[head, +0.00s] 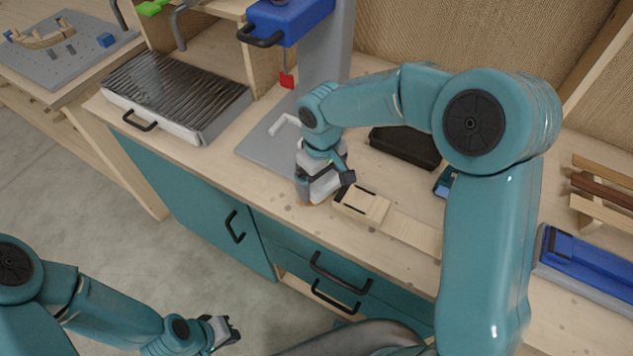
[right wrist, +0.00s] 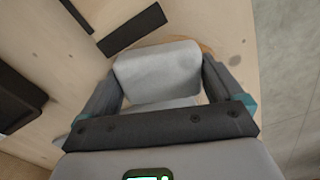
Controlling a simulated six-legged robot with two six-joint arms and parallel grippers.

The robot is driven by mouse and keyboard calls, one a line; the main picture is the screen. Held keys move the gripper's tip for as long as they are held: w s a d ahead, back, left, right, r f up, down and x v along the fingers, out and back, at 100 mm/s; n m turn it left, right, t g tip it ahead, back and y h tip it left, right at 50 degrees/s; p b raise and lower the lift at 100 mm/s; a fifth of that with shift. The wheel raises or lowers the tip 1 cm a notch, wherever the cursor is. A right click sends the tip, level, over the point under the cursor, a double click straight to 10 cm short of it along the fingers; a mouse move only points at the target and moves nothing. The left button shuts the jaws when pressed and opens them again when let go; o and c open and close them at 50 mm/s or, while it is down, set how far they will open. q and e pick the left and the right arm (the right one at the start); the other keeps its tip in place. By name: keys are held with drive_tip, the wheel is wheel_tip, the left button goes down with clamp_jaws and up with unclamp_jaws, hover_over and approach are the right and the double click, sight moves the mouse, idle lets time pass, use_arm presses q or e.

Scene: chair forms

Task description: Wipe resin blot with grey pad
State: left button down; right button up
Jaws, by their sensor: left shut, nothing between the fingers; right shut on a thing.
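My right gripper (head: 322,182) is shut on the grey pad (right wrist: 158,72), which sits between its two dark fingers in the right wrist view. In the head view the pad (head: 318,190) is low over the workbench top near its front edge, partly covered by the fingers. The resin blot (right wrist: 206,48) shows as a thin amber-brown rim beside the pad; most of it is hidden beneath. I cannot tell whether the pad presses on it. My left gripper (head: 229,332) is shut and empty, low in front of the cabinet.
A pale wooden block with black strips (head: 362,203) lies just right of the pad. A black case (head: 405,147) lies behind it. A grey drill-press-like base (head: 262,153) and a ribbed metal tray (head: 175,95) stand left. A blue case (head: 590,265) is at right.

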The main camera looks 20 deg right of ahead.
sight(313, 191)
drive_tip(key=shift+w, duration=0.1)
drive_tip(key=shift+a, duration=0.3)
drive_tip(key=shift+s+a+f+b, duration=0.15)
drive_tip(key=shift+s+a+b, duration=0.6)
drive_tip(key=shift+s+a, duration=0.75)
drive_tip(key=shift+a, duration=0.1)
drive_tip(key=shift+s+a+b, duration=0.45)
drive_tip(key=shift+s+a, duration=0.2)
drive_tip(key=shift+a, duration=0.2)
drive_tip(key=shift+r, duration=0.25)
wheel_tip(313, 191, up, 6)
drive_tip(key=p, duration=0.4)
drive_tip(key=shift+p, duration=0.35)
